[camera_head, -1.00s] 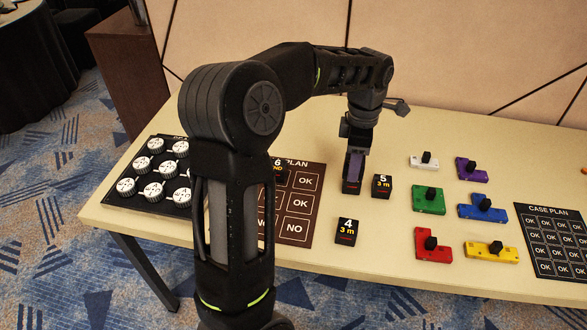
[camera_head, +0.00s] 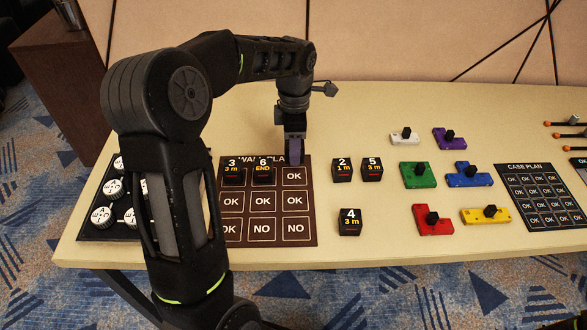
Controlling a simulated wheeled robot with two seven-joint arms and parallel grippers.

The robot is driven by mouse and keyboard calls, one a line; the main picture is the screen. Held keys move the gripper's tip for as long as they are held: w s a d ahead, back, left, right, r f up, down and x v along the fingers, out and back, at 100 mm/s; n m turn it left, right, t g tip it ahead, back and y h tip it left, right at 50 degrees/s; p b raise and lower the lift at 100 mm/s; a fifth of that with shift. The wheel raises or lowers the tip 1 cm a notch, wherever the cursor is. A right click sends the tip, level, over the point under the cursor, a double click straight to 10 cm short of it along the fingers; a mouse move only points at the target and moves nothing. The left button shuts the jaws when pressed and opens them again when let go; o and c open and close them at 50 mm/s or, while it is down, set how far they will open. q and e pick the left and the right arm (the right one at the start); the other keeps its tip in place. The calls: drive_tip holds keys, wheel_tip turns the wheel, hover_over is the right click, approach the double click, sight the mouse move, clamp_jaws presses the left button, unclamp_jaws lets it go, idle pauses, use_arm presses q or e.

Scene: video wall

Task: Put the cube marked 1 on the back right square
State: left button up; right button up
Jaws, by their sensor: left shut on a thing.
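My left gripper (camera_head: 294,152) points down just behind the back right square (camera_head: 294,177) of the brown plan board (camera_head: 313,218). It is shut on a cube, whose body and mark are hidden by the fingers. No cube marked 1 shows elsewhere, so I take the held one as that. The back right square shows its OK label and has nothing standing on it. The cube marked 3 (camera_head: 233,174) is on the back left square and the cube marked 6 (camera_head: 263,173) on the back middle one. My right gripper is not in view.
Cubes marked 2 (camera_head: 342,169), 5 (camera_head: 372,169) and 4 (camera_head: 349,222) stand right of the board. Coloured blocks, such as the green one (camera_head: 418,177), lie farther right, beside a black case plan (camera_head: 545,220). A black board of white discs (camera_head: 112,187) is partly behind my arm.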

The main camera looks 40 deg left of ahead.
sight(294, 176)
use_arm(q)
drive_tip(key=shift+f, duration=1)
drive_tip(key=shift+f, duration=2.5)
drive_tip(key=shift+f, duration=0.1)
drive_tip(key=shift+f, duration=0.15)
drive_tip(key=o, duration=1.4)
wheel_tip(294, 176, up, 12)
drive_tip(key=shift+r, duration=0.25)
